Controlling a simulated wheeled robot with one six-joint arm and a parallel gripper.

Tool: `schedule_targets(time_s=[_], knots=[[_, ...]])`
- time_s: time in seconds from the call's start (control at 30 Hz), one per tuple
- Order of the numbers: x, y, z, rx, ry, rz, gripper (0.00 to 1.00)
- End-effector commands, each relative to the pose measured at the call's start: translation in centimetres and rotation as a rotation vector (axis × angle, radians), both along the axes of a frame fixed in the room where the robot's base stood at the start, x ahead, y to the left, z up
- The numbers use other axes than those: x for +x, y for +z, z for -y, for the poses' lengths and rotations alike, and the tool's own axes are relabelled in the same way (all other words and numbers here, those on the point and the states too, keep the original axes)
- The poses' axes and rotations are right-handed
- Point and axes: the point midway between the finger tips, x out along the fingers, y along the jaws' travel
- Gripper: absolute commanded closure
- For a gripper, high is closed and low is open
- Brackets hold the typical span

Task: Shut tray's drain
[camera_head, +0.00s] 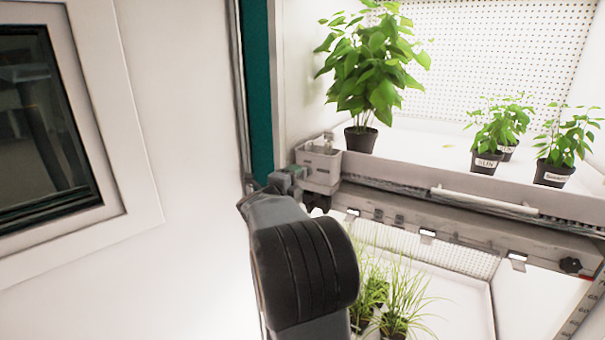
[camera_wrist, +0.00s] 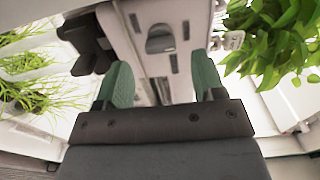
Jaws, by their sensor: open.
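The upper tray (camera_head: 400,180) is a pale shelf-wide tray with potted plants on it. A small grey box (camera_head: 320,163) is at its left front corner, with a black knob (camera_head: 318,202) below it. I cannot tell for sure which part is the drain's handle. In the wrist view, a black knob (camera_wrist: 88,42) is at upper left, outside the jaws, and a grey tab (camera_wrist: 160,40) on a pale part lies ahead between the fingers. My gripper (camera_wrist: 165,78) is open, with green fingers apart and nothing seen held. In the head view, my arm partly hides it beside the box.
A tall leafy plant (camera_head: 372,65) stands close behind the box. Smaller pots (camera_head: 487,162) stand to the right. Grassy plants (camera_head: 395,300) are in the lower chamber. An open white door (camera_head: 185,130) with a dark window is at left. Another dark knob (camera_head: 570,265) is at lower right.

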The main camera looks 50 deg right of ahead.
Motion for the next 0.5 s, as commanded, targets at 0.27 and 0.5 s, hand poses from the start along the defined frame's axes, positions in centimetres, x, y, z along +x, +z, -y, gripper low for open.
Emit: schedule_targets(time_s=[0.27,0.5], knots=[[0.8,0.1,3.5,0.001,-0.001,-0.001,0.37],[1.1,0.0,4.4,0.000,0.000,0.000,0.37]])
